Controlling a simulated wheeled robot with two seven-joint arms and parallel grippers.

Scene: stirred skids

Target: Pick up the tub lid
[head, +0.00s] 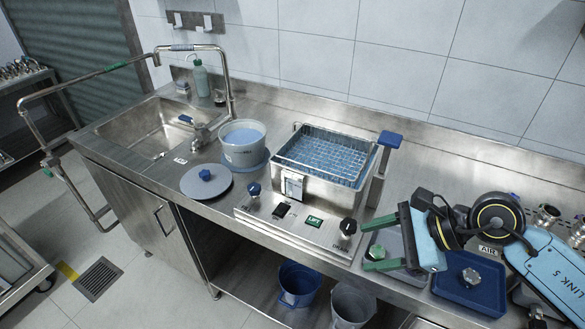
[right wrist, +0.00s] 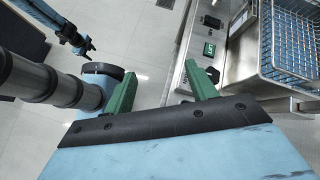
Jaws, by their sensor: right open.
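The tub lid (head: 206,184) is a flat grey disc with a blue knob. It lies on the steel counter, left of and in front of the white tub (head: 243,154), which is open and shows blue inside. My right gripper (head: 367,245) is open and empty, well to the right of the lid, over the right part of the counter. Its two green fingers also show in the right wrist view (right wrist: 160,70), with nothing between them. The lid does not show in the right wrist view. My left gripper is not in the head view.
A steel basin with a blue wire basket (head: 322,157) and a control panel (head: 290,222) stand between lid and gripper. A sink (head: 160,125) with a tap is left. A blue square tray (head: 446,291) lies right. Two buckets (head: 299,285) stand below.

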